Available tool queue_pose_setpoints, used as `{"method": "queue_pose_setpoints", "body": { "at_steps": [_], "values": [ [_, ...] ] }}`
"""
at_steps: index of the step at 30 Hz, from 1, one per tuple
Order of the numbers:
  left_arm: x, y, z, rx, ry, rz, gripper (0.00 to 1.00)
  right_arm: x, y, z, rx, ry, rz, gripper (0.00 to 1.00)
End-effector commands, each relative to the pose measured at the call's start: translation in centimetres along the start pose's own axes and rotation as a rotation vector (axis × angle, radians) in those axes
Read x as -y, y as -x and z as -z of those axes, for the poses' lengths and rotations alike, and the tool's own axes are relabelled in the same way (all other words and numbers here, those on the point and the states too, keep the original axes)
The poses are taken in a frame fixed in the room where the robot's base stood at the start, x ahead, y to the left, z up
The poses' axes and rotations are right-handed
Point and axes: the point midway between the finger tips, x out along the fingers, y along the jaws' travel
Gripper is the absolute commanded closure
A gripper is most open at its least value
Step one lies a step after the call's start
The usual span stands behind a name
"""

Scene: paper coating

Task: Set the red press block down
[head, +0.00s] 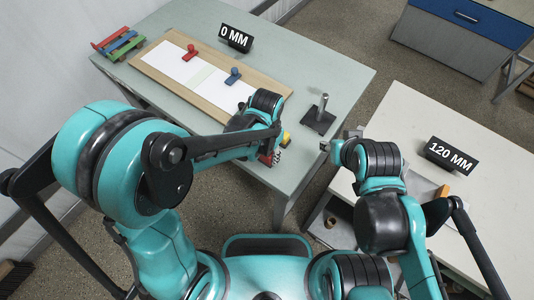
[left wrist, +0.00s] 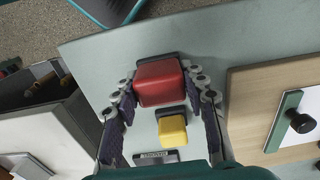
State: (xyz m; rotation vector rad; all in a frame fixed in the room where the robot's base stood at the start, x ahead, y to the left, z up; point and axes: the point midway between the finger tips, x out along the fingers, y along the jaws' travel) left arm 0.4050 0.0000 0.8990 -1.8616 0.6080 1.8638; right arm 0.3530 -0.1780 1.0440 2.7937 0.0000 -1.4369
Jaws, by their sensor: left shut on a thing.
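The red press block (left wrist: 160,84) sits between the two fingers of my left gripper (left wrist: 162,88) in the left wrist view, and the gripper is shut on it. A dark flat piece shows behind its upper edge; I cannot tell whether the block rests on it or hangs above the table. In the head view the left gripper (head: 272,157) is low over the front edge of the green-grey table (head: 310,75), and the block is mostly hidden. My right gripper (head: 325,147) is at the right of that edge, too small to tell open from shut.
A yellow block (left wrist: 172,130) stands close beside the red block. A wooden board (head: 163,79) with white paper bears a red knob (head: 190,52) and a blue knob (head: 233,76). A dark stand with a post (head: 319,117) is near the table's right corner. Coloured bars (head: 119,44) lie far left.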

Motion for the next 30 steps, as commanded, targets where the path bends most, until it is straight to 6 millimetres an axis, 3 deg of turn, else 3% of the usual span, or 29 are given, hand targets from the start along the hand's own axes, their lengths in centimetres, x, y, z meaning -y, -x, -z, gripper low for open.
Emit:
{"method": "queue_pose_setpoints", "body": {
  "at_steps": [5, 6, 8, 20, 30],
  "values": [
    [0.0, -0.4, 0.0, 0.000, 0.000, 0.000, 0.90, 0.0, -0.3, -0.2, 0.000, 0.000, 0.000, 0.60],
    [0.0, -0.4, 0.0, 0.000, 0.000, 0.000, 0.52, 0.0, -0.3, -0.2, 0.000, 0.000, 0.000, 0.60],
    [0.0, -0.3, 0.0, 0.000, 0.000, 0.000, 0.37, 0.0, -0.2, -0.2, 0.000, 0.000, 0.000, 0.60],
    [0.0, 0.3, 0.0, 0.000, 0.000, 0.000, 0.37, 0.0, 0.2, 0.2, 0.000, 0.000, 0.000, 0.60],
    [0.0, 7.3, 0.0, 0.000, 0.000, 0.000, 0.37, 0.0, 2.3, 1.6, 0.000, 0.000, 0.000, 0.60]
  ]
}}
